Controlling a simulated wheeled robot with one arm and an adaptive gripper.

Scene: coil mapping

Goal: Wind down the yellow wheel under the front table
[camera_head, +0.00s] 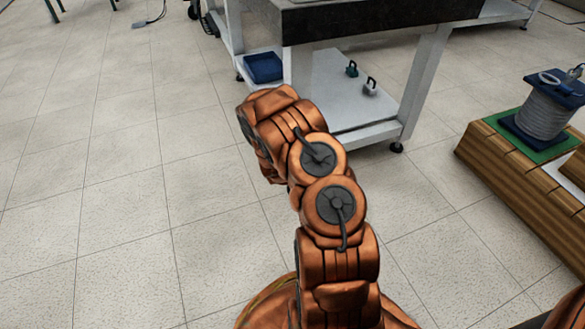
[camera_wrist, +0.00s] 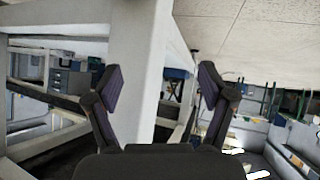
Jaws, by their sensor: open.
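No yellow wheel is visible in either view. A table with a dark, thick top (camera_head: 365,17) and white legs (camera_head: 424,85) stands ahead at the top of the head view. Its low white shelf (camera_head: 340,100) is partly hidden by my orange arm. My gripper (camera_wrist: 162,85) shows in the wrist view with its two dark fingers spread apart and nothing between them. A broad white post (camera_wrist: 138,60) stands behind the fingers there. In the head view my gripper is hidden behind my arm.
A blue tray (camera_head: 264,67) and two small clamp-like items (camera_head: 361,78) sit on the low shelf. A wooden bench (camera_head: 515,175) with a grey coil (camera_head: 545,112) stands at the right.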

